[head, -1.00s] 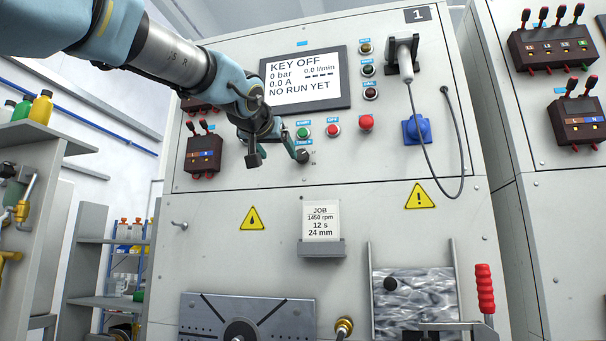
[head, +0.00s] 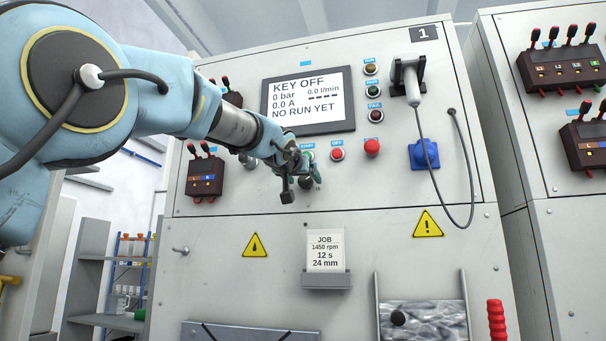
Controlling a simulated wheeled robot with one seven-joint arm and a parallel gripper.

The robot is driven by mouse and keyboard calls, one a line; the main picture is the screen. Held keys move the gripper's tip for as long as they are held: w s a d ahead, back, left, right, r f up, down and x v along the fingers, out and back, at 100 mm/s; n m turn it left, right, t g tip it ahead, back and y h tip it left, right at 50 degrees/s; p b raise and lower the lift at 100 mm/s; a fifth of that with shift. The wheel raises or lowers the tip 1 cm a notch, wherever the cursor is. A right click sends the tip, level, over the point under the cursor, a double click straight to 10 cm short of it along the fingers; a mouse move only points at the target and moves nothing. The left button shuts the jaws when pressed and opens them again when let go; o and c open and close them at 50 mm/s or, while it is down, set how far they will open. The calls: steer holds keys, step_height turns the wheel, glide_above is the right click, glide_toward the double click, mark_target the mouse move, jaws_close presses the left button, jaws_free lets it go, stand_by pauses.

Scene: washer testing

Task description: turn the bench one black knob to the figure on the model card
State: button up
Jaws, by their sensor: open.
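The bench one panel carries the number 1 plate (head: 423,34) at its top right. The black knob (head: 305,183) sits low on the panel under the green button (head: 307,155), and is mostly hidden by my gripper. My gripper (head: 302,184) is open in front of the knob, one finger on each side in this view. I cannot tell whether the fingers touch it, and its pointer and scale cannot be read. A white card (head: 325,251) in a grey holder below reads JOB, 1450 rpm, 12 s, 24 mm. The screen (head: 308,100) reads KEY OFF, NO RUN YET.
Red buttons (head: 337,154) (head: 372,147) stand right of the knob. A handset (head: 411,82) hangs at upper right, its cable looping down past a blue socket (head: 424,154). A dark terminal block (head: 205,178) is at left.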

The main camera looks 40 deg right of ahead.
jaws_close()
stand_by(0.7)
